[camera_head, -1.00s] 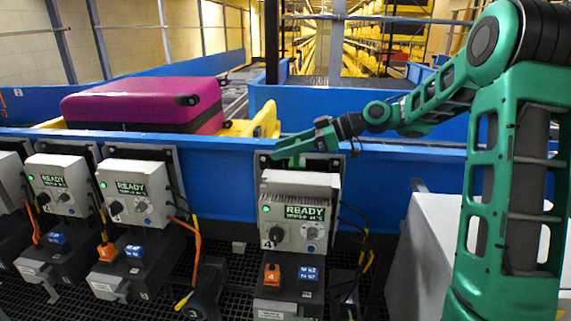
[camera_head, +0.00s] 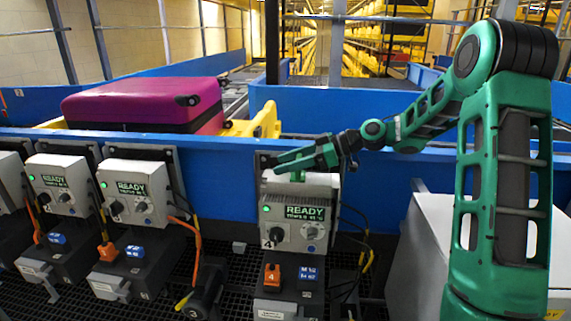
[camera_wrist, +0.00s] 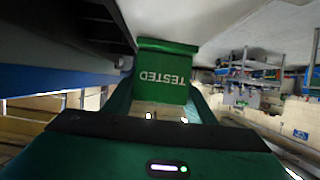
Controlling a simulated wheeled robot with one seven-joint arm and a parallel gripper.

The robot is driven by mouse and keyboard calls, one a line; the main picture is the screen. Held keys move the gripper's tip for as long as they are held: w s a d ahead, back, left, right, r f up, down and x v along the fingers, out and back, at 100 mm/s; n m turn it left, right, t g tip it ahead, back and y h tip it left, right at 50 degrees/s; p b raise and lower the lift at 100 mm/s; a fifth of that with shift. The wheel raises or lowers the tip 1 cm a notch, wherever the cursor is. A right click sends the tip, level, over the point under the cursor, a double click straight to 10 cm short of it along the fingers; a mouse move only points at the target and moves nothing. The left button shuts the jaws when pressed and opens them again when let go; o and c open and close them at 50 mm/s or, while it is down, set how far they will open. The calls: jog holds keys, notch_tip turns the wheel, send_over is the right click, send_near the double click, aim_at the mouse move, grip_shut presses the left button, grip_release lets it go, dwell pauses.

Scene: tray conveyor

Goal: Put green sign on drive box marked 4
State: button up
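The drive box marked 4 (camera_head: 290,237) is a grey unit with a lit READY display and a black knob, front and centre in the head view. My gripper (camera_head: 285,166) is just above its top edge. The green sign reads TESTED, upside down, in the wrist view (camera_wrist: 163,78). It sits between my gripper's two fingers (camera_wrist: 165,95), which meet its side edges. In the head view a small green piece of the sign (camera_head: 297,176) shows under the fingers at the box top. Whether the sign touches the box I cannot tell.
Similar drive boxes (camera_head: 138,192) stand in a row to the left. A blue conveyor wall (camera_head: 225,165) runs behind them, with a magenta suitcase (camera_head: 140,103) on a yellow tray (camera_head: 262,122). A white cabinet (camera_head: 425,250) stands to the right. Cables hang beside the boxes.

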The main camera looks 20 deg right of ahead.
jog(key=shift+w, duration=0.1)
jog(key=shift+d+r, duration=0.15)
jog(key=shift+d, duration=0.05)
jog(key=v, duration=1.1)
jog(key=shift+s+d+r, duration=0.15)
jog(key=shift+s+d, duration=0.05)
